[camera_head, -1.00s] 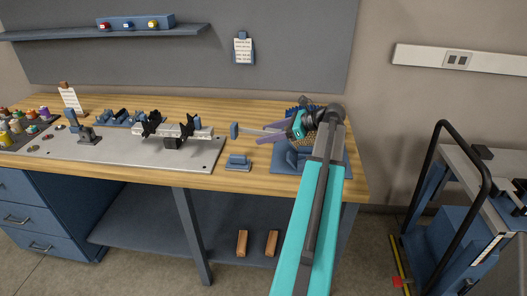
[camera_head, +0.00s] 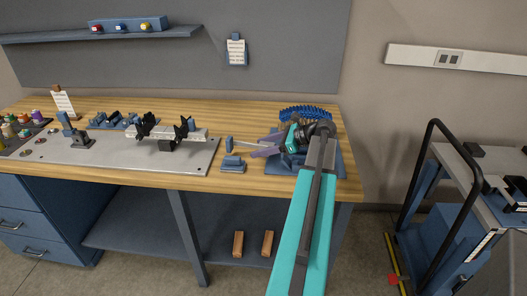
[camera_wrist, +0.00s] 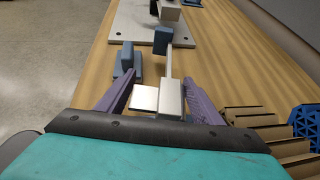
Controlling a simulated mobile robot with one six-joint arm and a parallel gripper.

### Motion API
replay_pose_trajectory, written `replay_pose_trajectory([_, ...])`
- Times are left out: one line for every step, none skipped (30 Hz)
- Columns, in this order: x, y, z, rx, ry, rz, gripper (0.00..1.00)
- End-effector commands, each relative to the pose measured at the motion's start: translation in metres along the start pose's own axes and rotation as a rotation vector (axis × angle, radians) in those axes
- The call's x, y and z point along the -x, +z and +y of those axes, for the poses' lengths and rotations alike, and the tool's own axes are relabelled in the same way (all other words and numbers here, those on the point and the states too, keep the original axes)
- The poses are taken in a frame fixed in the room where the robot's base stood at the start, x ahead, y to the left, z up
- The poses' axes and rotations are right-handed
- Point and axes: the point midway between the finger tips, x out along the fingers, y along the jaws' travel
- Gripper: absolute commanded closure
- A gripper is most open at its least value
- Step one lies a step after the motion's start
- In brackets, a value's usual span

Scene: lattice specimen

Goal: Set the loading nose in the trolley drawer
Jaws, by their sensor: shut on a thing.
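My gripper (camera_head: 263,150) is over the right part of the bench, with its purple fingers around a pale metal piece. In the wrist view my gripper (camera_wrist: 158,90) is shut on this piece, which I take to be the loading nose (camera_wrist: 170,94). It has a pale block between the fingers and a thin bar leading to a dark blue end block. In the head view the loading nose (camera_head: 229,144) points left from the fingers, above the bench top. The trolley (camera_head: 440,190) stands on the floor at the right. I cannot make out its drawer clearly.
A small blue stand (camera_head: 232,164) is on the bench just below the held piece. A metal plate with a clamped fixture (camera_head: 168,138) lies to its left. A blue lattice (camera_head: 305,113) is behind my gripper. Bare floor separates bench and trolley, with a yellow strip (camera_head: 391,262) there.

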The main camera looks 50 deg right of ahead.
Motion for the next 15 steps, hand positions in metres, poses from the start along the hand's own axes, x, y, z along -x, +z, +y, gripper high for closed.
replay_pose_trajectory([-0.002, -0.003, 0.0, 0.0, 0.0, -0.002, 0.76])
replay_pose_trajectory([-0.003, -0.006, 0.0, 0.0, 0.0, -0.002, 0.76])
replay_pose_trajectory([-0.005, -0.009, 0.0, 0.0, 0.0, -0.002, 0.76])
replay_pose_trajectory([-0.006, -0.012, 0.0, 0.0, 0.0, -0.002, 0.76])
replay_pose_trajectory([-0.007, -0.014, 0.0, -0.001, 0.0, -0.002, 0.76])
replay_pose_trajectory([-0.009, -0.017, 0.0, 0.0, 0.0, -0.002, 0.76])
replay_pose_trajectory([-0.009, -0.018, 0.0, 0.0, 0.0, -0.002, 0.76])
replay_pose_trajectory([-0.01, -0.019, 0.0, 0.001, 0.0, -0.002, 0.76])
replay_pose_trajectory([-0.01, -0.02, 0.0, 0.002, 0.0, -0.002, 0.76])
replay_pose_trajectory([-0.011, -0.02, 0.0, 0.002, 0.0, -0.002, 0.76])
replay_pose_trajectory([-0.011, -0.02, 0.0, 0.002, 0.0, -0.002, 0.76])
replay_pose_trajectory([-0.011, -0.02, 0.0, 0.002, 0.0, -0.002, 0.76])
replay_pose_trajectory([-0.011, -0.02, 0.0, 0.002, 0.0, -0.002, 0.76])
replay_pose_trajectory([-0.011, -0.02, 0.0, 0.002, 0.0, -0.002, 0.76])
replay_pose_trajectory([-0.011, -0.02, 0.0, 0.002, 0.0, -0.002, 0.76])
